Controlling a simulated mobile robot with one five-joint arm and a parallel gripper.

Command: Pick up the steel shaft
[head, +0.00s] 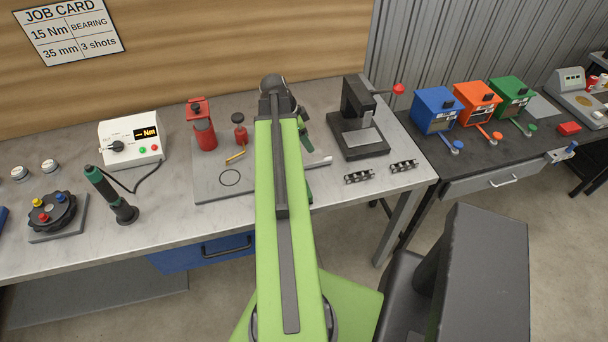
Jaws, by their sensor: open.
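I cannot clearly make out a whole steel shaft in the head view. A pale, rod-like piece (319,162) shows just right of my green arm, near the right edge of the grey mat (212,186). I cannot tell whether it is the shaft, and its left part is hidden. Two small black holders (359,177) with silvery notches stand to its right on the bench, apart from each other.
A black press (358,133) with a red-knobbed lever stands behind the holders. A red bottle (202,130), a small red can (240,133) and a brass piece (236,156) are left of my arm. Coloured boxes (437,107) stand on the dark bench at right.

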